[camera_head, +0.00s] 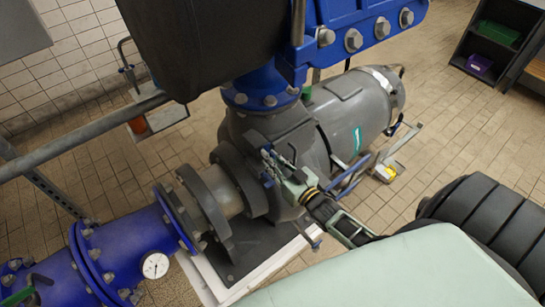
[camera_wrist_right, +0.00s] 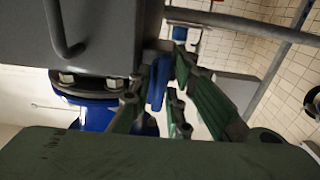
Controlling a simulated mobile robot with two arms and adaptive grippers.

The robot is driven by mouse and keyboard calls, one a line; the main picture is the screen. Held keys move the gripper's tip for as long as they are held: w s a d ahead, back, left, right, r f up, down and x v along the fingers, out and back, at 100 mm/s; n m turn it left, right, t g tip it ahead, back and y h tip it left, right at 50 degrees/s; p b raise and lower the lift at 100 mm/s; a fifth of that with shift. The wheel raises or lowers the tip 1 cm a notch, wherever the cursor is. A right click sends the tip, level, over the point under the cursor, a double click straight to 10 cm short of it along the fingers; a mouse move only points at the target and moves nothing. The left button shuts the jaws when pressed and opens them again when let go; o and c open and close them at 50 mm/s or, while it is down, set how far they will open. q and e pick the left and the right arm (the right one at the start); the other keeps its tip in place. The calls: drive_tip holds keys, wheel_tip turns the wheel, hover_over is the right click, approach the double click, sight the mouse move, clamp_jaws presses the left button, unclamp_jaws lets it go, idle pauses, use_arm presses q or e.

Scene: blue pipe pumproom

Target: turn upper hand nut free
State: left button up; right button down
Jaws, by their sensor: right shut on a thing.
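My right gripper (camera_head: 272,166) reaches in from the lower right, its fingers at the side of the grey pump casing (camera_head: 290,130). In the right wrist view its green fingers (camera_wrist_right: 160,88) are closed around a narrow blue piece (camera_wrist_right: 158,82), which looks like the upper hand nut. The fingers hide most of it, and I cannot tell how far it is turned. In the head view, small blue parts show at the fingertips, too small to tell apart. My left gripper is not in view.
A blue flanged pipe (camera_head: 130,250) with a round gauge (camera_head: 155,265) is at the lower left. A grey rail (camera_head: 80,135) crosses the left. Blue-handled rods (camera_head: 345,180) stick out near my right gripper.

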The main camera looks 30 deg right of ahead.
drive_tip(key=shift+a, duration=0.1)
idle(0.4)
drive_tip(key=c, duration=1.8)
unclamp_jaws()
drive_tip(key=shift+c, duration=0.2)
drive_tip(key=s, duration=1.2)
drive_tip(key=shift+d, duration=0.45)
